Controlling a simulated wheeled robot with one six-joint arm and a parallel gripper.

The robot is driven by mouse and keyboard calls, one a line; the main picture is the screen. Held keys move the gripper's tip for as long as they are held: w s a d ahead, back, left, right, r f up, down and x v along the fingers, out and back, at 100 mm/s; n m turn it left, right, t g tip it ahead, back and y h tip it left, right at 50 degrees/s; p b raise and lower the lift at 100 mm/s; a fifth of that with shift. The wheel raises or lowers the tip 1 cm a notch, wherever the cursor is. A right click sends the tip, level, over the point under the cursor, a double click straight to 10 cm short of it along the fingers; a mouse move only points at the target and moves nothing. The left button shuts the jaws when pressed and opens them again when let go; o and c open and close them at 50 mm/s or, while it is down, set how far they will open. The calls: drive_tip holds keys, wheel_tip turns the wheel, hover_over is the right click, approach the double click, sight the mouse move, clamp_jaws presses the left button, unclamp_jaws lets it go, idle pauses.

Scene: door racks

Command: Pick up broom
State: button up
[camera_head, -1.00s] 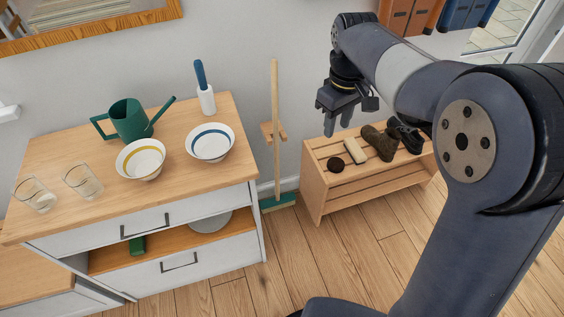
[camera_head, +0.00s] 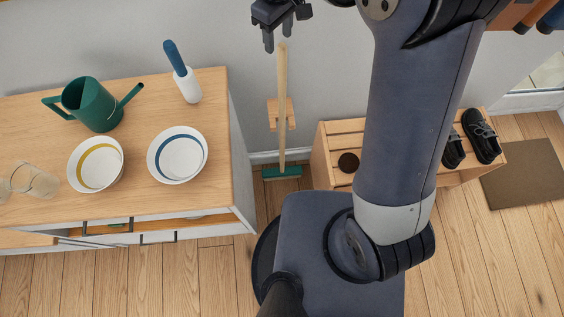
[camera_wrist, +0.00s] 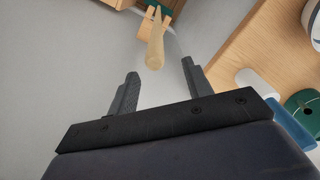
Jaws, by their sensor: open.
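The broom (camera_head: 282,110) stands upright against the wall between the dresser and the shoe rack. It has a pale wooden handle and a green head (camera_head: 282,172) on the floor. My gripper (camera_head: 278,42) is open and empty, near the top end of the handle in the head view. In the wrist view, the broom handle (camera_wrist: 155,45) points toward the camera, its tip ahead of the gap between the two fingers (camera_wrist: 160,85) and apart from them. The broom's green head (camera_wrist: 160,8) shows beyond it at the top edge.
A wooden wall holder (camera_head: 281,113) is at the handle's middle. The dresser (camera_head: 130,205) at left carries bowls, glasses, a green watering can (camera_head: 92,104) and a blue-handled brush in a white holder (camera_head: 187,84). The shoe rack (camera_head: 322,160) stands right, partly hidden by my arm.

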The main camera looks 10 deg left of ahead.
sight(282, 45)
drive_tip(key=shift+w+f, duration=0.1)
drive_tip(key=shift+f, duration=0.25)
drive_tip(key=shift+d+f+p, duration=0.25)
drive_tip(key=shift+f+p, duration=0.05)
drive_tip(key=shift+f, duration=1)
drive_tip(key=shift+d+f+p, duration=0.2)
drive_tip(key=shift+f+p, duration=0.1)
drive_tip(key=shift+f, duration=1)
drive_tip(key=shift+r, duration=0.1)
clamp_jaws()
